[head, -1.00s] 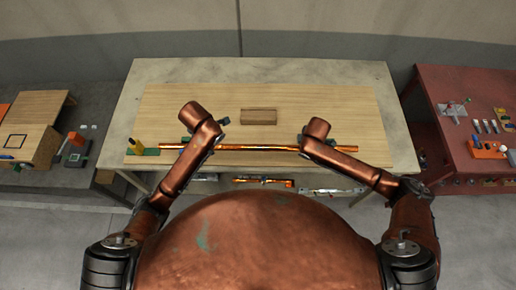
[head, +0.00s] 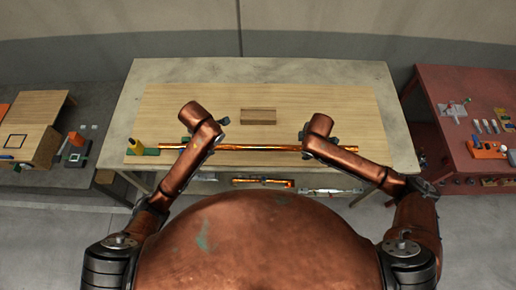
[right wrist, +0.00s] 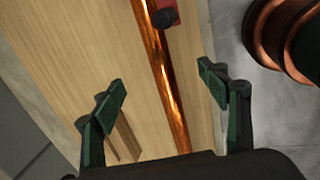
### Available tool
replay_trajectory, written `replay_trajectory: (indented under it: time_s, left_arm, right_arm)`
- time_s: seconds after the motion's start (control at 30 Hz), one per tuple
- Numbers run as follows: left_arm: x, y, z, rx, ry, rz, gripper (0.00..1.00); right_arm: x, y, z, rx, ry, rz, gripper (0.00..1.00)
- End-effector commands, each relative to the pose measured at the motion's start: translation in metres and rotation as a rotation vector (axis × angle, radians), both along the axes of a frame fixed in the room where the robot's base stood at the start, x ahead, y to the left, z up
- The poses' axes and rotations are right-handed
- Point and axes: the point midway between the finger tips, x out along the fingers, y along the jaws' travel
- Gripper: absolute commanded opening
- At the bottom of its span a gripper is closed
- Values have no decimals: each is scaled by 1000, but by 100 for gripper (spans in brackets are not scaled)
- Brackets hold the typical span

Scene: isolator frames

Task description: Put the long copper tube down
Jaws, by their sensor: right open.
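The long copper tube (head: 260,148) lies left to right along the near part of the wooden board (head: 280,105). In the right wrist view the tube (right wrist: 168,90) runs between the spread fingers of my right gripper (right wrist: 165,85), with space on both sides. In the head view my right gripper (head: 319,136) is over the tube's right part. My left gripper (head: 204,132) is over its left part, its finger parts showing wide apart on either side of the wrist; its tips are hidden by the arm.
A small wooden block (head: 259,117) lies behind the tube. A yellow and green item (head: 136,147) stands near its left end. A red part (right wrist: 165,14) touches or overlaps the tube in the wrist view. The board's back is clear. Side tables hold small parts.

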Motion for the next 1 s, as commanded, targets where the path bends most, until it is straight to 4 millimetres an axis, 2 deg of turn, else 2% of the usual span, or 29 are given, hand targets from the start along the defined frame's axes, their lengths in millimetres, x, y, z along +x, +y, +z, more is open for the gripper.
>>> replay_trajectory:
  time_s: [0.03,0.2,0.4,0.57,1.0]
  left_arm:
    - [0,0,0,0,0,0,68]
    - [0,0,0,0,0,0,68]
    - [0,0,0,0,0,0,68]
    - [0,0,0,0,0,0,68]
    - [0,0,0,0,0,0,68]
  right_arm:
    - [-2,0,12,1,-3,1,68]
    - [-11,0,46,0,-4,1,68]
    - [-18,0,71,-1,-1,0,68]
    - [-20,0,78,-2,0,-1,68]
    - [-21,0,78,-1,0,0,68]
